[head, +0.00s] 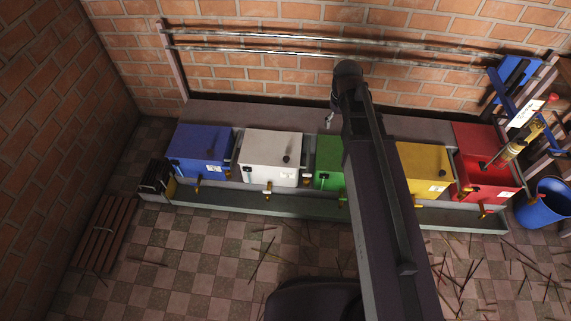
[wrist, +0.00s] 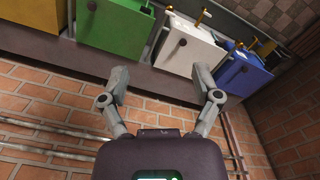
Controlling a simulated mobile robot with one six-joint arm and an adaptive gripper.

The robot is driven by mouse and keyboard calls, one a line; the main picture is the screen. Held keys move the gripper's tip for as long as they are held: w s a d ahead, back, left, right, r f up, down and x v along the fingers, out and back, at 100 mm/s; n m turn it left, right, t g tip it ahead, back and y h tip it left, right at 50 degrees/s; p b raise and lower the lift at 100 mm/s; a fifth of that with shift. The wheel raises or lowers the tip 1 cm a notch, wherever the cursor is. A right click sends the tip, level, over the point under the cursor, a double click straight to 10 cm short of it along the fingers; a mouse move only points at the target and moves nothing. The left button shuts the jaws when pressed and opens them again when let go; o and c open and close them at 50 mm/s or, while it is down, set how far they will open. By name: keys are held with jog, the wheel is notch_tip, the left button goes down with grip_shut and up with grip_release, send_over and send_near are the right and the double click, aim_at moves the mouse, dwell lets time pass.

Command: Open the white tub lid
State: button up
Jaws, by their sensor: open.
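The white tub (head: 268,172) stands second from the left in the row, between the blue and green tubs. Its white lid (head: 265,144) is down, with a dark round knob (head: 287,158) near the front right. In the wrist view, which is turned upside down, the white lid (wrist: 195,55) and its knob (wrist: 181,42) show beyond my fingers. My gripper (head: 330,118) is up and to the right of the white tub, apart from it, and partly hidden by my arm. In the wrist view my gripper (wrist: 161,76) has its fingers wide apart with nothing between them.
Closed blue (head: 199,148), green (head: 328,160) and yellow (head: 424,170) tubs share the long bench. The red tub (head: 488,180) at right has its lid raised. Metal rails (head: 270,40) run along the brick wall behind. Thin sticks litter the tiled floor. A blue bucket (head: 540,210) stands at right.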

jog(key=w+a+f+n+b, duration=0.2)
jog(key=w+a+f+b, duration=0.25)
jog(key=f+b, duration=0.3)
jog(key=w+a+f+n+b, duration=0.3)
jog(key=w+f+b, duration=0.2)
jog(key=f+b, duration=0.3)
jog(key=n+b, duration=0.5)
jog(key=b, duration=0.9)
send_over(286, 158)
notch_tip(286, 158, down, 15)
jog(key=shift+f, duration=0.15)
notch_tip(286, 158, down, 13)
jog(key=b, duration=1.3)
jog(key=shift+f, duration=0.2)
grip_shut()
